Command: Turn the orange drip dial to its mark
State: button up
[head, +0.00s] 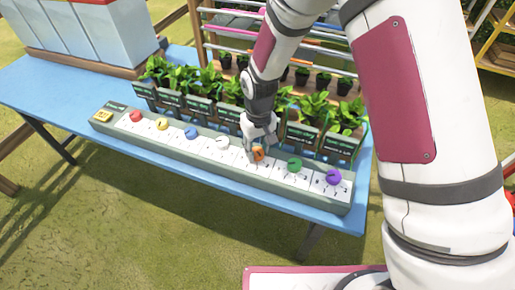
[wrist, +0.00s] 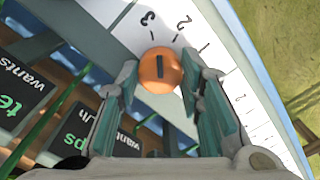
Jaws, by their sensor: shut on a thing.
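The orange drip dial (head: 258,154) is on the long dial panel (head: 200,157), between the white dial and the green dial. In the wrist view the orange dial (wrist: 160,70) shows a dark pointer line, close to upright in the picture. Printed marks 3, 2 and 1 run in an arc beyond it. My gripper (wrist: 163,85) is over the dial with one finger on each side, shut on it. In the head view my gripper (head: 258,144) comes down on the dial from above and partly hides it.
Red (head: 136,116), yellow (head: 162,124), blue (head: 191,133), white (head: 222,143), green (head: 294,164) and purple (head: 333,177) dials share the panel. Potted plants with dark signs (head: 199,108) stand close behind it. A blue table (head: 60,98) carries everything.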

aim_at(259, 151)
jog(key=shift+n, duration=1)
jog(key=o, duration=1.2)
jog(key=shift+c, duration=0.2)
notch_tip(259, 151, up, 12)
jog(key=shift+w+d+r, duration=0.1)
jog(key=shift+d, duration=0.05)
